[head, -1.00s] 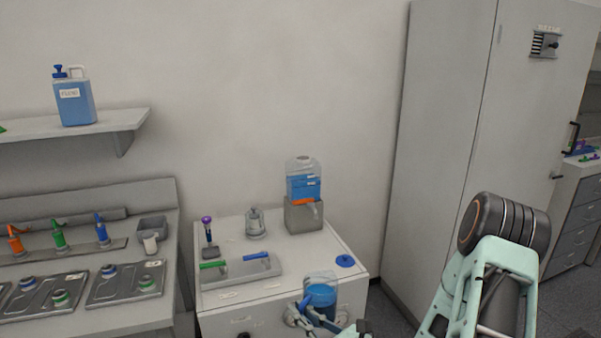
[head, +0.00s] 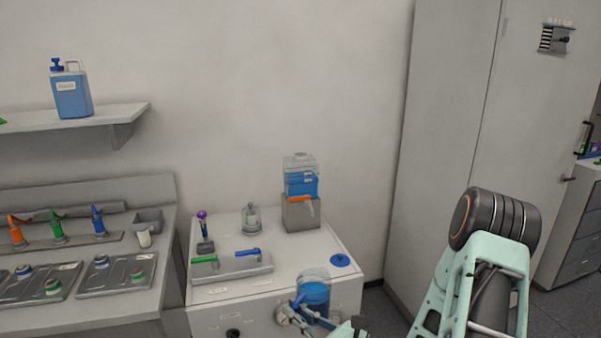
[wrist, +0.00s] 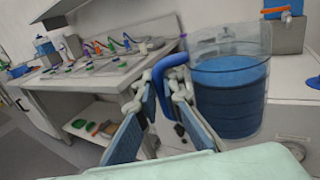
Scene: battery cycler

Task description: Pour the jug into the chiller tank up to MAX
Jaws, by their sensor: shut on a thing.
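A clear jug (head: 314,296) with blue liquid and a blue handle stands out in front of the white cabinet's front right part. It looks upright. My gripper (head: 301,309) is shut on the jug's handle. In the wrist view the gripper (wrist: 168,85) has its fingers either side of the blue handle (wrist: 170,62), and the jug (wrist: 230,92) fills the right side, more than half full. A white cabinet (head: 250,313) carries a round blue disc (head: 340,260) near its right edge. I cannot tell which part is the chiller tank, and no MAX mark is legible.
A dispenser (head: 300,185) with blue liquid and an orange tap stands at the cabinet's back right. A bench (head: 90,308) with plates is at left; a tall cabinet (head: 450,150) at right.

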